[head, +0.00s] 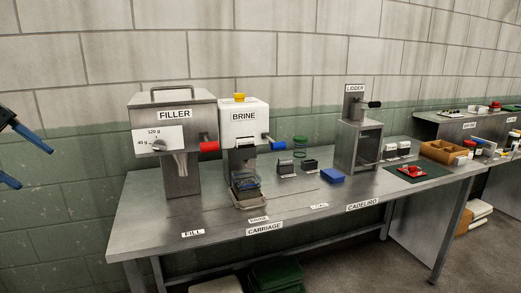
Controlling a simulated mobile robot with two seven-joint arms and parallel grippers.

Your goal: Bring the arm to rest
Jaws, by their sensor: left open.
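My left gripper (33,170) shows at the far left edge, with two blue fingers spread apart and nothing between them. Its dark body (6,117) is partly cut off by the frame edge. It hangs in the air in front of the block wall, left of the steel table (150,215) and apart from it in the picture. My right gripper is out of view.
On the table stand the steel FILLER (172,108), the white BRINE machine (243,124) and the LIDDER (358,142). A blue block (332,175) and a dark mat (434,172) lie to the right. A second bench (440,130) stands at the far right.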

